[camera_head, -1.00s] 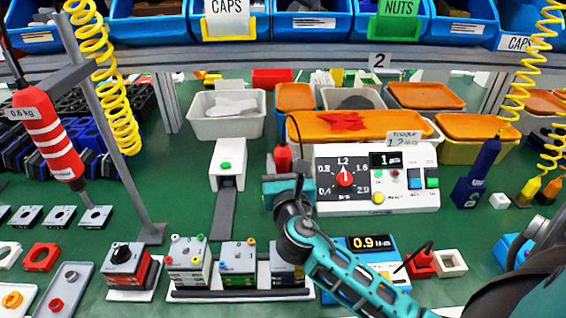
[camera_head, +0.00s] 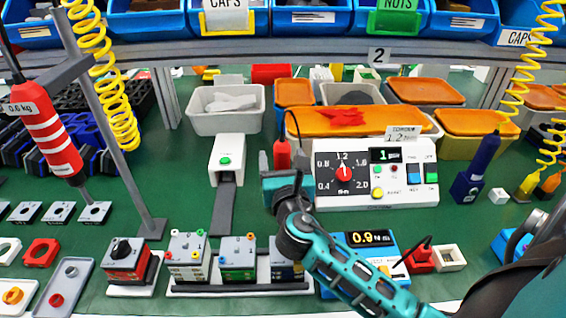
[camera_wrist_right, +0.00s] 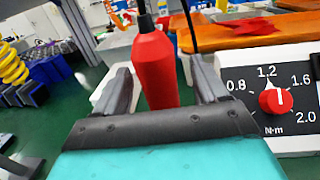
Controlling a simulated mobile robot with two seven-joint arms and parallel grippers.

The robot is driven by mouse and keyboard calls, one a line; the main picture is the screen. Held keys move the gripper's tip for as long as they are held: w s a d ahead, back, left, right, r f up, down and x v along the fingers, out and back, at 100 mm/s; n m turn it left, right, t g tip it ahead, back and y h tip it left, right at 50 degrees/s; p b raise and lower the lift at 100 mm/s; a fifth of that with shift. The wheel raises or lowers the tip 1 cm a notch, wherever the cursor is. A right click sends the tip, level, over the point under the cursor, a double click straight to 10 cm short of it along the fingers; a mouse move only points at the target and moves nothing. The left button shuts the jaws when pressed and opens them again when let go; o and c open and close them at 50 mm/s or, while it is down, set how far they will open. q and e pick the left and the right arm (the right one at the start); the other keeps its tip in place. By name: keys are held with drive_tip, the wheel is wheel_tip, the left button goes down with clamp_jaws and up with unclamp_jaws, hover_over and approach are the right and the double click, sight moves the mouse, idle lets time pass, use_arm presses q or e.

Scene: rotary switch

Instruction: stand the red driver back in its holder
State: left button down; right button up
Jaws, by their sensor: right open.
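The red driver (camera_head: 282,154) stands about upright at the left of the white torque controller (camera_head: 330,195), with a dark cable rising from its top. It also shows in the right wrist view (camera_wrist_right: 155,72). My right gripper (camera_wrist_right: 162,80) is open, with one finger on each side of the driver and gaps between. In the head view my right gripper (camera_head: 282,170) hides the driver's lower part and whatever is under it, so I cannot see whether it sits in a holder. My left gripper is not in view.
A red-striped hanging driver (camera_head: 47,130) and its pole stand at left. A blue driver (camera_head: 484,155) stands in a blue holder at right. A blue meter (camera_head: 370,240) and several switch boxes (camera_head: 187,252) are in front. Green table is clear left of the chute (camera_head: 226,160).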

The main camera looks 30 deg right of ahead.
drive_tip(key=v, duration=1.3)
drive_tip(key=shift+w, duration=0.1)
drive_tip(key=shift+a, duration=0.1)
